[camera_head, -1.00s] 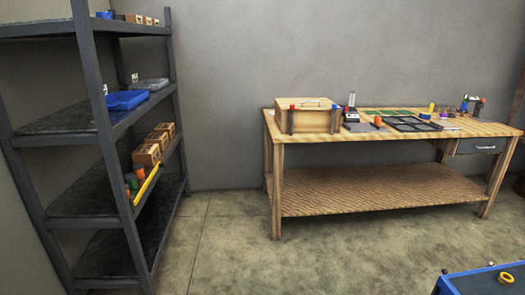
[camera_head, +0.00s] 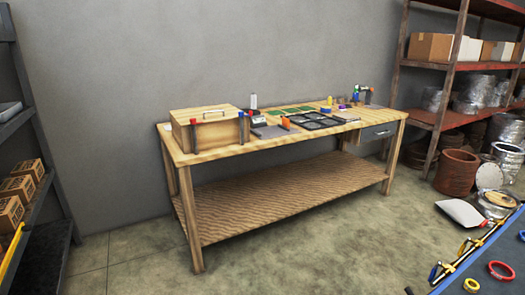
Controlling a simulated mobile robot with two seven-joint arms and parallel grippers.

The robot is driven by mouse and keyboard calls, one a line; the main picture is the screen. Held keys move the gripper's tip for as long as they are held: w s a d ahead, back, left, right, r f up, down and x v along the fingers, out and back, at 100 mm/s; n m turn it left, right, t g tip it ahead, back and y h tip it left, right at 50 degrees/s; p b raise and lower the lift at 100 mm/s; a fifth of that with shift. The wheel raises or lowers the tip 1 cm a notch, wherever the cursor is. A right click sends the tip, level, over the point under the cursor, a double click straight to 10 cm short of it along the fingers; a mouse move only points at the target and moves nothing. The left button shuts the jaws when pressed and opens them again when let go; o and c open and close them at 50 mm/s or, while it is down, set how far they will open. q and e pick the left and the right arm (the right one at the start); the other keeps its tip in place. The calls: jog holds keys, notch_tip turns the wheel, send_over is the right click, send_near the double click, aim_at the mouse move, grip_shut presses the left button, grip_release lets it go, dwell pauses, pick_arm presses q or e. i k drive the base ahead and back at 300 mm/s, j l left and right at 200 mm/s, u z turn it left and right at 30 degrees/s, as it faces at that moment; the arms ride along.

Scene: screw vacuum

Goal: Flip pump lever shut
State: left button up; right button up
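I cannot pick out a pump or its lever for certain in the head view. A dark table with a blue edge (camera_head: 505,250) is cut off at the lower right corner. A yellow ring (camera_head: 472,285) and a red ring (camera_head: 501,271) lie on it, with small blue and yellow parts along its left edge. Neither of my grippers is in view.
A wooden workbench (camera_head: 290,193) with a wooden box (camera_head: 205,128) and black trays (camera_head: 316,121) stands against the wall. A dark shelf rack (camera_head: 57,185) is at left, a rusty rack (camera_head: 445,70) at right. The floor in front of the bench is clear.

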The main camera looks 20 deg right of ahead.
aim_at(481, 225)
jog(key=i+z, duration=0.15)
jog(key=z, duration=0.25)
jog(key=i+j+z, duration=0.1)
jog(key=z, duration=0.25)
jog(key=i+j+z, duration=0.15)
jog(key=z, duration=0.25)
jog(key=i+j+z, duration=0.1)
jog(key=z, duration=0.25)
jog(key=i+j+z, duration=0.1)
jog(key=z, duration=0.25)
jog(key=i+j+z, duration=0.55)
jog(key=z, duration=0.25)
